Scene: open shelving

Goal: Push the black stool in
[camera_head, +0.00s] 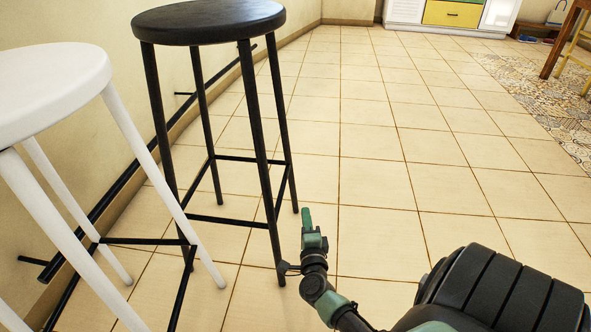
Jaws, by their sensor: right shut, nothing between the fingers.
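The black stool (209,24) stands upright on the tiled floor near the left wall, with four thin black legs and crossbars. My right gripper (307,219) is shut and empty. It is low in the picture, just right of the stool's near right leg (262,165), with its wrist appearing very close to the leg's foot. I cannot tell whether they touch. My left gripper does not show.
A white stool (50,85) stands at the left, in front of the black stool. A black rail (125,178) runs low along the wall. The tiled floor (400,150) to the right is clear. A white cabinet with a yellow drawer (453,13) is at the back.

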